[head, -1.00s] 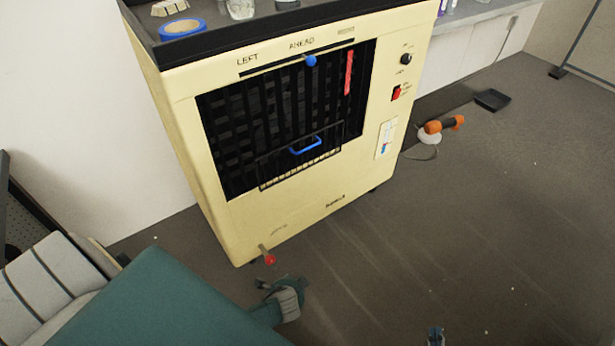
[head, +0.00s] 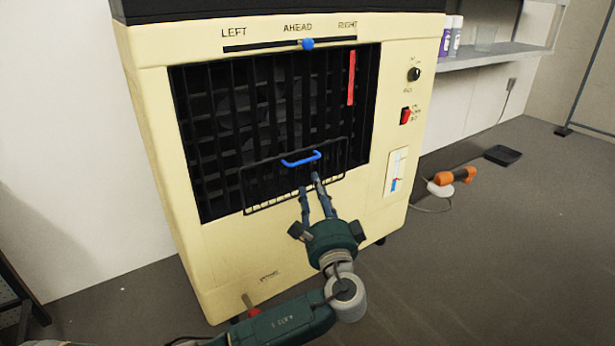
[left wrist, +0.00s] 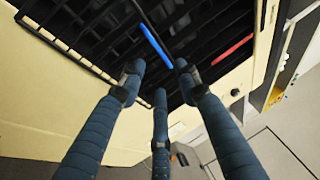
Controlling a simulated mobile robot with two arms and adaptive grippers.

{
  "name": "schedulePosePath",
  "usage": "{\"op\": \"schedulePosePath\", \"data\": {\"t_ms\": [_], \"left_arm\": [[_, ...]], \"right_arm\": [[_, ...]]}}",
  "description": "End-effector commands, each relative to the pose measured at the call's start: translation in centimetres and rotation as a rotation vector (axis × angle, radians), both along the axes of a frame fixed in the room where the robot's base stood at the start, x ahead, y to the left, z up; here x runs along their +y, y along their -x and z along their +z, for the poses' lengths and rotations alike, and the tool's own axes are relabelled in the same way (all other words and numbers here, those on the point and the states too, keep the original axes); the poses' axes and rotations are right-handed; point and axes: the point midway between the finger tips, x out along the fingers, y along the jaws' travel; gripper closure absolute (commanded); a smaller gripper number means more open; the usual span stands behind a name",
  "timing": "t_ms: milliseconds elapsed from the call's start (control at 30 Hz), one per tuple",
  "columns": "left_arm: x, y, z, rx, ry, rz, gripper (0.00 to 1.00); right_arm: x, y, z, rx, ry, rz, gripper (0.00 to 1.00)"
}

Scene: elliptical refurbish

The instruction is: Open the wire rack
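The wire rack (head: 280,200) is a black wire basket on the dark louvred front of a cream cooler (head: 150,170). It has a blue handle (head: 301,159) at its top middle. The rack stands close against the grille. My left gripper (head: 310,184) is just below the handle, its fingers spread and pointing up at it. In the left wrist view the handle (left wrist: 155,45) lies beyond the open fingers (left wrist: 158,78), with nothing between them. The rack's wires (left wrist: 65,45) also show there. My right gripper is out of view.
A blue slider knob (head: 307,44) sits above the grille, with a red strip (head: 351,78) at its right. A dial and red switch (head: 405,116) are on the right panel. An orange tool (head: 455,175) lies on the floor at right. The floor at lower right is clear.

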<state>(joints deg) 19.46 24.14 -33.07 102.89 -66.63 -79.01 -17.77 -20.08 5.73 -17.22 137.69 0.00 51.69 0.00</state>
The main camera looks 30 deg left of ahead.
Motion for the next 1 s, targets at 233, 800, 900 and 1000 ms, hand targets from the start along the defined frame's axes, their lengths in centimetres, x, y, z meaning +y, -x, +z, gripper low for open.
{"op": "schedulePosePath", "data": {"t_ms": [233,800,900,1000], "left_arm": [[3.4,-3.3,0.8,-0.001,-0.002,0.002,0.67],[6.7,-6.8,1.7,0.003,0.003,-0.002,0.67],[6.7,-6.8,1.7,0.003,0.003,-0.002,0.67],[6.7,-6.8,1.7,0.004,0.002,-0.001,0.83]], "right_arm": [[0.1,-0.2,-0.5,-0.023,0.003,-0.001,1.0],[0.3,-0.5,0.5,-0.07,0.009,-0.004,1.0],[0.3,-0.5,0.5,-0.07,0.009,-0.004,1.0],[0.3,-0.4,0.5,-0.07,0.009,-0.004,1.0]]}}
